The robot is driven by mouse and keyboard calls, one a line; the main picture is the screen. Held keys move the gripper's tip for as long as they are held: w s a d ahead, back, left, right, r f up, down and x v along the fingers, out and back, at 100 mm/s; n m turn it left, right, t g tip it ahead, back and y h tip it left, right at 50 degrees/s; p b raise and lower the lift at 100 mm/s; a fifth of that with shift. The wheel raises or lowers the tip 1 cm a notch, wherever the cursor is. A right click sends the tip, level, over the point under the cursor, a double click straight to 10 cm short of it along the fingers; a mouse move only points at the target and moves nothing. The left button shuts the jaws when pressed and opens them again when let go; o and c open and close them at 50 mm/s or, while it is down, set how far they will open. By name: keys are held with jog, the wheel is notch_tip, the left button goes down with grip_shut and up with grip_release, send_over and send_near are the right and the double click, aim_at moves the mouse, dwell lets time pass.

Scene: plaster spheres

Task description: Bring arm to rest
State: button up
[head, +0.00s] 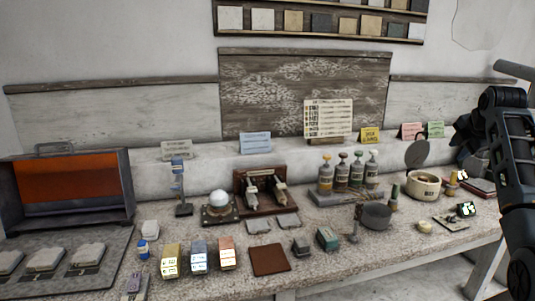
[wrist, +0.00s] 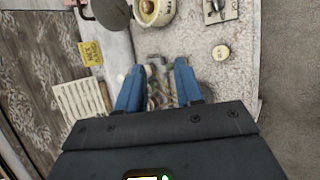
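My arm (head: 515,150) stands along the right edge of the head view, dark and raised beside the bench's right end. In the wrist view my gripper (wrist: 159,66) shows two blue fingers spread apart, with nothing held between them. Through the gap I see small bench items, too blurred to name. The fingers appear to hang above the bench, touching nothing. The fingertips cannot be made out in the head view. A white plaster sphere (head: 219,197) sits on a dark square stand at the middle left of the bench.
The bench (head: 340,258) carries several bottles (head: 341,173), a cream pot (head: 423,184), a dark round bowl (head: 376,215) and an orange-backed box (head: 70,180). The pot also shows in the wrist view (wrist: 154,12). Bare floor (wrist: 290,60) lies beyond the bench edge.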

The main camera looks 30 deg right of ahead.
jog(key=w+a+f+m+t, duration=0.2)
jog(key=w+a+f+m, duration=0.15)
jog(key=a+f, duration=1.3)
jog(key=s+a+f+m+t+y, duration=0.1)
jog(key=s+a+f, duration=0.2)
jog(key=a+f, duration=0.55)
jog(key=s+a+f+m+t+y, duration=0.1)
jog(key=s+a+f+m, duration=0.3)
jog(key=a, duration=0.8)
jog(key=s+a+f+m+t+y, duration=0.1)
jog(key=s+a+f+m+t, duration=0.15)
jog(key=s+a, duration=1.25)
jog(key=s+a+r+m+t+y, duration=0.1)
jog(key=s+a+r, duration=0.2)
jog(key=s+r, duration=0.4)
jog(key=s+a+r+m+t+y, duration=0.1)
jog(key=s+a+r+y, duration=0.1)
jog(key=s+a+r, duration=0.2)
jog(key=s+r, duration=0.3)
jog(key=s, duration=0.5)
jog(key=shift+s+a+r+m, duration=0.2)
jog(key=shift+a+m, duration=0.1)
jog(key=shift+m, duration=0.1)
